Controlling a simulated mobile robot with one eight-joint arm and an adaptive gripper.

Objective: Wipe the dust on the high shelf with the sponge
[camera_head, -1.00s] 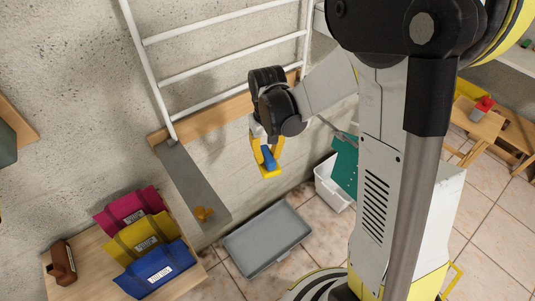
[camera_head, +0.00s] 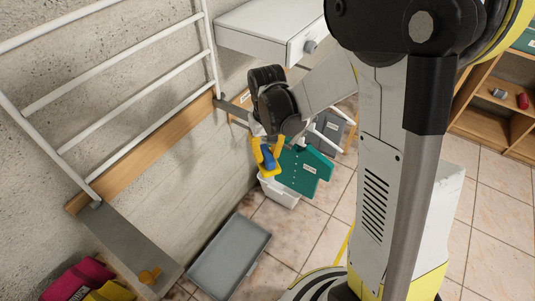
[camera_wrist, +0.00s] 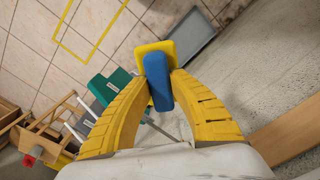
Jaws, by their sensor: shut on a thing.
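My gripper (camera_head: 268,155) has yellow fingers and is shut on the sponge (camera_head: 267,158), which is held in the air near the wall. In the wrist view the sponge shows as a blue block (camera_wrist: 158,83) between the fingers, with a yellow pad (camera_wrist: 152,50) beyond it. The sponge touches no surface that I can make out. I cannot pick out the high shelf for sure. A white box-like unit (camera_head: 262,25) with a grey knob is on the wall behind my gripper. No dust is visible.
A white ladder-like rack (camera_head: 135,105) is on the left wall above a wooden rail (camera_head: 145,160). A grey board (camera_head: 125,243) with an orange piece is at lower left. A grey tray (camera_head: 228,258) lies on the floor. A white bin (camera_head: 278,192) and green panel (camera_head: 303,172) stand below my gripper.

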